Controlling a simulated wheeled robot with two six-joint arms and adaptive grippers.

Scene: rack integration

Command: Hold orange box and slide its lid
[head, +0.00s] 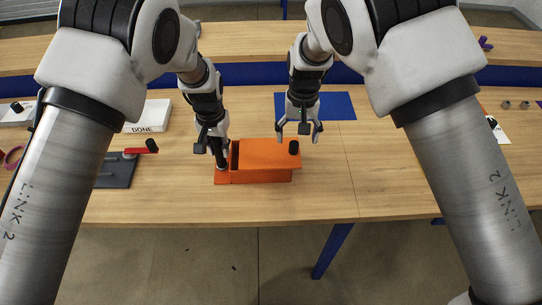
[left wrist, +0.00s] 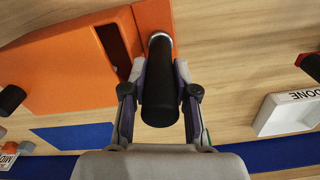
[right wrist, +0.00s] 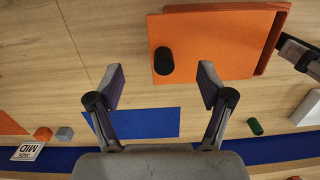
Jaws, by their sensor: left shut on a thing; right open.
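The orange box (head: 262,176) stands on the wooden table, with its orange lid (head: 268,153) on top. A dark gap (left wrist: 115,42) shows at the lid's end by the handle. My left gripper (head: 219,158) is shut on the black upright handle (left wrist: 160,75) fixed to the box's end flange (left wrist: 154,16). The lid's black knob (head: 294,147) stands near its other end and shows in the right wrist view (right wrist: 163,61). My right gripper (right wrist: 162,72) is open and empty, just behind the knob in the head view, and does not touch it.
A blue mat (head: 335,106) lies behind the right gripper. The table right of the box is clear.

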